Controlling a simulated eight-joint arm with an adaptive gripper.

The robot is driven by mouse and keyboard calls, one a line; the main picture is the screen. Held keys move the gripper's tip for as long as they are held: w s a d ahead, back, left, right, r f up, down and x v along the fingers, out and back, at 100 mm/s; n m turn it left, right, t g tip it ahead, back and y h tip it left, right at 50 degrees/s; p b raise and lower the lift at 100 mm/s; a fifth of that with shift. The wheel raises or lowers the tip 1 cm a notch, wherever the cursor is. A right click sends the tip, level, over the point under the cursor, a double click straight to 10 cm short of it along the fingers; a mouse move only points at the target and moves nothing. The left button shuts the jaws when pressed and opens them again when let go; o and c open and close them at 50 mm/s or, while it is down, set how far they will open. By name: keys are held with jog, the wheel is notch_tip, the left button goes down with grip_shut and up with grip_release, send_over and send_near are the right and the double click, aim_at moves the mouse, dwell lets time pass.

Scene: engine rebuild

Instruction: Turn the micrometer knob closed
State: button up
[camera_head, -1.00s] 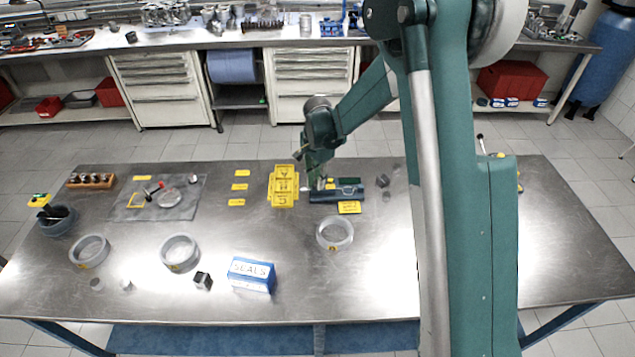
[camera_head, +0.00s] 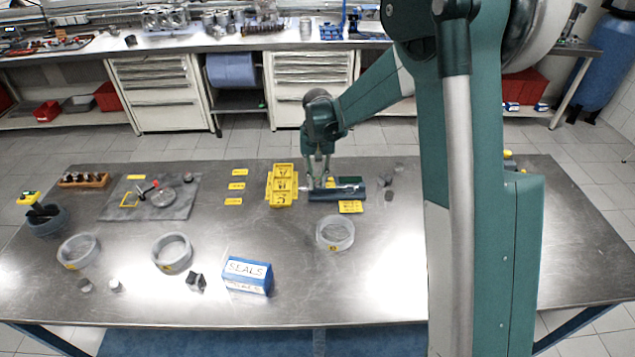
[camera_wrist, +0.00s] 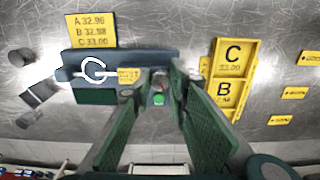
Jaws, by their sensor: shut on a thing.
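The micrometer (camera_wrist: 93,70), with a white C-shaped frame, lies in a dark blue-grey holder (camera_wrist: 64,73). A small yellow label sits on it beside my fingers. In the head view the holder (camera_head: 352,194) stands near the middle of the steel table's far side. My gripper (camera_head: 319,184) reaches down onto it from above. In the wrist view my gripper (camera_wrist: 162,76) has its two green-padded fingers on either side of the knob end, shut on it. The knob is mostly hidden between the fingertips, so its turn position cannot be read.
A yellow tray (camera_head: 282,199) marked A, B and C stands just left of the holder. A yellow card (camera_wrist: 90,32) with A, B and C values lies beside the holder. A clear ring container (camera_head: 335,233) and a blue SEALS box (camera_head: 247,274) stand nearer the front.

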aim_at(318, 181)
jog(key=n+b, duration=0.2)
jog(key=n, duration=0.4)
jog(key=n+b, duration=0.1)
jog(key=n, duration=0.5)
dwell(0.4)
jog(key=o, duration=0.9)
jog(key=shift+r, duration=0.1)
jog(key=shift+r, duration=5.95)
jog(key=shift+s, duration=0.1)
